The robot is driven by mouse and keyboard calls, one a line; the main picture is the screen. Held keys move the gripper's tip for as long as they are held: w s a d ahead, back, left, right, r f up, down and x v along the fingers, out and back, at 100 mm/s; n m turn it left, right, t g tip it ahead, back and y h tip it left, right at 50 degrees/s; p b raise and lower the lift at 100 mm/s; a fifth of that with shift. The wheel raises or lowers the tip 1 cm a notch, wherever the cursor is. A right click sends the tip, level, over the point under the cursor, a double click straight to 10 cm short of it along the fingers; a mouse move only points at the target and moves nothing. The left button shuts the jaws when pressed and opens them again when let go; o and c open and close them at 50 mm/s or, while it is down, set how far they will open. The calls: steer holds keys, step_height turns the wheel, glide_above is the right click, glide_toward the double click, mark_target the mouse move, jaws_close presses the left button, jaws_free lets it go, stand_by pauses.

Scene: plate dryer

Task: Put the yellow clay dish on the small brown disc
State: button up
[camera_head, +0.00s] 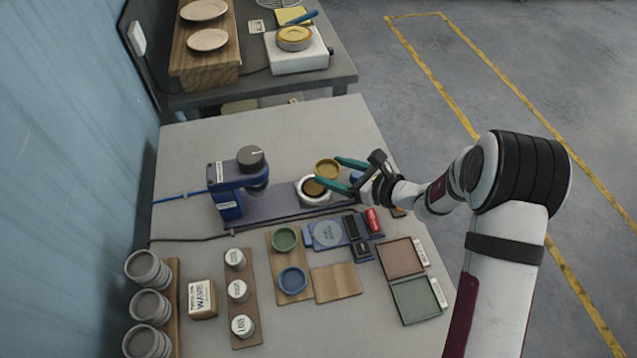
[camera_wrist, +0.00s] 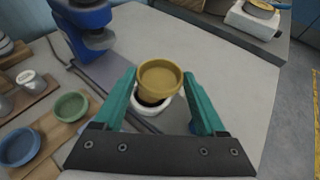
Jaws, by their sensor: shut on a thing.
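The yellow clay dish (camera_head: 327,168) is held between the teal fingertips of my gripper (camera_head: 328,170). In the wrist view the dish (camera_wrist: 160,78) sits upright and looks level between the two fingertips (camera_wrist: 160,74). The small brown disc (camera_head: 313,187) lies inside a white round holder (camera_head: 304,197) on the blue machine's base. The dish appears above this holder and slightly apart from it in the head view. In the wrist view the dish hides much of the holder (camera_wrist: 165,104) and the disc.
A blue press (camera_head: 226,190) with a grey knob stands left of the holder. Green (camera_head: 285,239) and blue (camera_head: 292,280) dishes lie on a wooden board in front. A scale (camera_head: 327,233) and a red-ended block stand nearby. A rear table (camera_head: 310,85) holds plates and another yellow dish.

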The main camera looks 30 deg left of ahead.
mark_target(320, 173)
steer(key=a, duration=0.1)
steer(key=a+f, duration=0.2)
steer(key=shift+s, duration=0.35)
steer(key=f, duration=0.4)
steer(key=shift+a, duration=0.2)
